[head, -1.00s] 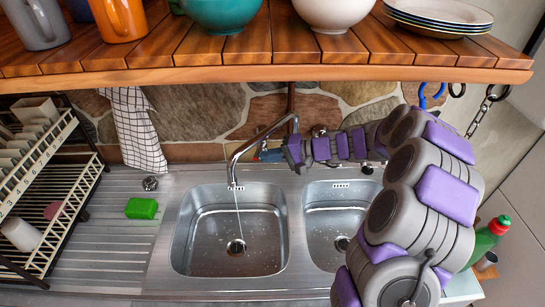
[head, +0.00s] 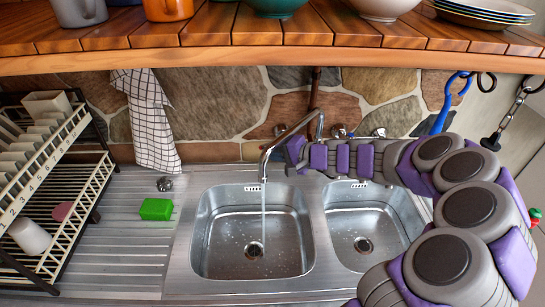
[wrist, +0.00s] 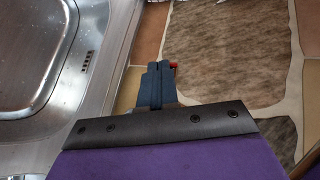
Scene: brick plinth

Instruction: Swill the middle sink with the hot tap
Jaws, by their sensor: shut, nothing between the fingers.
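Two steel basins show in the head view. Water (head: 263,215) runs from the curved spout (head: 268,152) into the left basin (head: 212,235), near its drain. The right basin (head: 388,215) has no stream. Metal tap knobs (head: 338,130) sit by the stone wall behind the spout. My arm reaches in from the right, its end just right of the spout; the fingertips are not clear there. In the wrist view my gripper (wrist: 152,70) is shut and empty by the wall, with a small red part (wrist: 173,66) at its tip, mostly hidden. I cannot tell if they touch.
A wooden shelf (head: 250,62) with bowls, mugs and plates overhangs the sinks. A dish rack (head: 60,200) stands at left. A green sponge (head: 156,209) lies on the ribbed drainboard (head: 125,255). A checked towel (head: 152,120) and blue hook (head: 445,105) hang by the wall.

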